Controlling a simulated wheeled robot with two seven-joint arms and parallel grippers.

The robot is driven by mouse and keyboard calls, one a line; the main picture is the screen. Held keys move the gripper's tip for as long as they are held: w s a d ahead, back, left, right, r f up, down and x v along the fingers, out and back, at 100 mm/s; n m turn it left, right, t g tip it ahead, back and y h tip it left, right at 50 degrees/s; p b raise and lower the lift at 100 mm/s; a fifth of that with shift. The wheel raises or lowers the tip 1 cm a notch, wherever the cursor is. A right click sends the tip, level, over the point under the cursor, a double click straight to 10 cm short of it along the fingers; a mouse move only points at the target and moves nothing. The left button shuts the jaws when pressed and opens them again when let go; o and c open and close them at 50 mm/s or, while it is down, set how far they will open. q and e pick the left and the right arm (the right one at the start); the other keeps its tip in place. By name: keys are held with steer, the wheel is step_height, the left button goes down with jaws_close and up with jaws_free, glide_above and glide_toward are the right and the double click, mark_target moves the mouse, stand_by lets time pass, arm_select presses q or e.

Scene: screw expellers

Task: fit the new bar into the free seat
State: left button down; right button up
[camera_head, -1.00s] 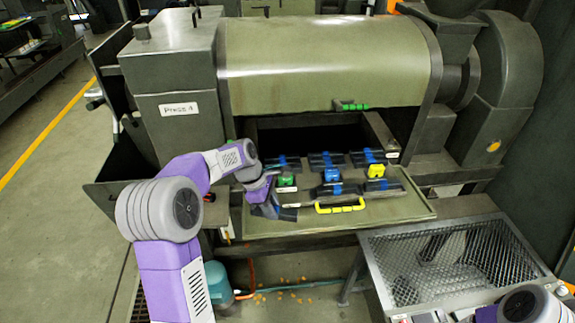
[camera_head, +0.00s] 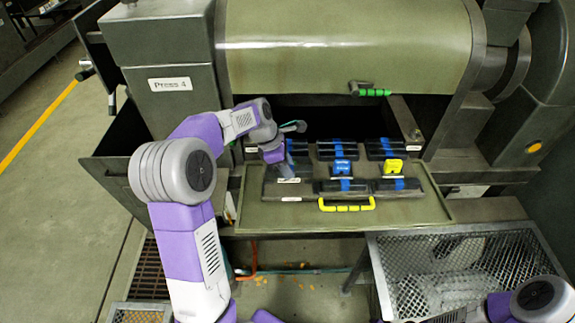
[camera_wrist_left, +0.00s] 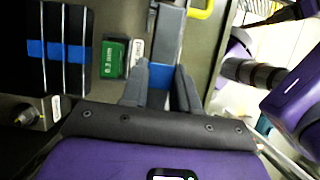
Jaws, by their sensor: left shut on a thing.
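My left gripper (camera_head: 285,176) is shut on a dark grey bar (camera_head: 274,188) at the front left of the fold-down shelf. The left wrist view shows the bar (camera_wrist_left: 168,38) running between the fingers (camera_wrist_left: 158,88), with a blue band at the grip. The bar lies roughly in line with the front row; whether it touches a seat beneath is unclear. A green block marked 0.3 mm (camera_wrist_left: 113,58) stands beside it. Two front bars (camera_head: 343,187) and a back row (camera_head: 338,150) carry blue bands. The seat under the held bar is hidden. My right gripper is outside the frame.
A blue block (camera_head: 342,167) and a yellow block (camera_head: 393,166) stand between the rows. A yellow handle (camera_head: 346,205) edges the shelf (camera_head: 420,207). The Press 4 housing (camera_head: 165,60) rises behind left; a mesh-topped bin (camera_head: 390,290) stands front right.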

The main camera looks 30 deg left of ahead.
arm_select(q)
step_height(320, 180, down, 3)
steer(key=shift+r+b, duration=0.1)
steer(key=shift+b, duration=0.95)
steer(key=shift+f, duration=1.15)
steer(key=shift+f, duration=0.1)
steer(key=shift+w+f, duration=0.1)
steer(key=shift+f, duration=0.6)
steer(key=shift+c, duration=1.8)
jaws_free()
